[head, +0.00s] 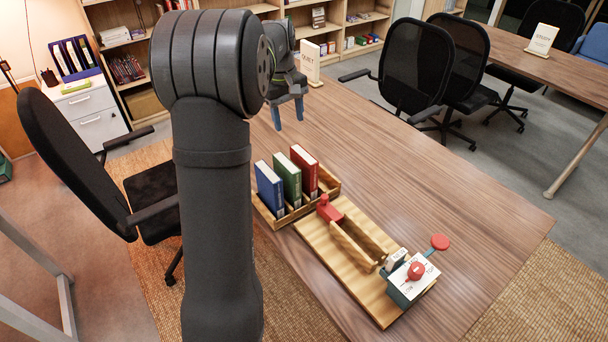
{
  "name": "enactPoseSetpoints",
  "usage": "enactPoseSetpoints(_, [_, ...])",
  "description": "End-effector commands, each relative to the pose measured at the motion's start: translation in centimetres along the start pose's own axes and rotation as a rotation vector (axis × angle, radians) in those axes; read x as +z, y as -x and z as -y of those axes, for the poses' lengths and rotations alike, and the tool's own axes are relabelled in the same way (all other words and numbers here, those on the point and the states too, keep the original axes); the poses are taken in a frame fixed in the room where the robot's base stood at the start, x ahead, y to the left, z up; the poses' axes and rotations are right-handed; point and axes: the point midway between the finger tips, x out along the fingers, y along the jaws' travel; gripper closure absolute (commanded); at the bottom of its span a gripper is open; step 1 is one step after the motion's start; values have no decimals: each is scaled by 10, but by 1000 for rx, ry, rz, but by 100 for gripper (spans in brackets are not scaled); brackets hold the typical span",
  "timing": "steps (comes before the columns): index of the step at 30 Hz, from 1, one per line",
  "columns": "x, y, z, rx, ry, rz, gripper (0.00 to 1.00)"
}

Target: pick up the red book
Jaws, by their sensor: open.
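The red book (303,171) stands upright in a wooden rack (328,186) on the table. It is the rightmost of three books. A green book (287,178) and a blue book (269,188) stand to its left in the same rack. My gripper (288,118) is beyond the books, above the far part of the table and pointing down. Its two fingers are apart and nothing shows between them. It is clear of the red book. My arm covers part of the table to the left of the rack.
A wooden board (318,252) with a red-knobbed holder (328,208) and a white-topped block (412,276) lies in front of the rack. A QUIET sign (310,63) stands near my gripper. The table's right side (450,190) is clear. Black chairs surround the table.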

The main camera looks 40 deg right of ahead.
Motion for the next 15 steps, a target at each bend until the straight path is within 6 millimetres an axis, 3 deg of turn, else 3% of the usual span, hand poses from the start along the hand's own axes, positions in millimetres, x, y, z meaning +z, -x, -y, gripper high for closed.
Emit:
enactPoseSetpoints(3, [9,-4,-26,-42,2,-44,47])
enactPoseSetpoints(6, [12,-7,-34,-58,9,-65,47])
enactPoseSetpoints(11, [11,-29,-33,-63,13,-67,47])
enactPoseSetpoints(15, [9,-60,-31,-63,12,-66,47])
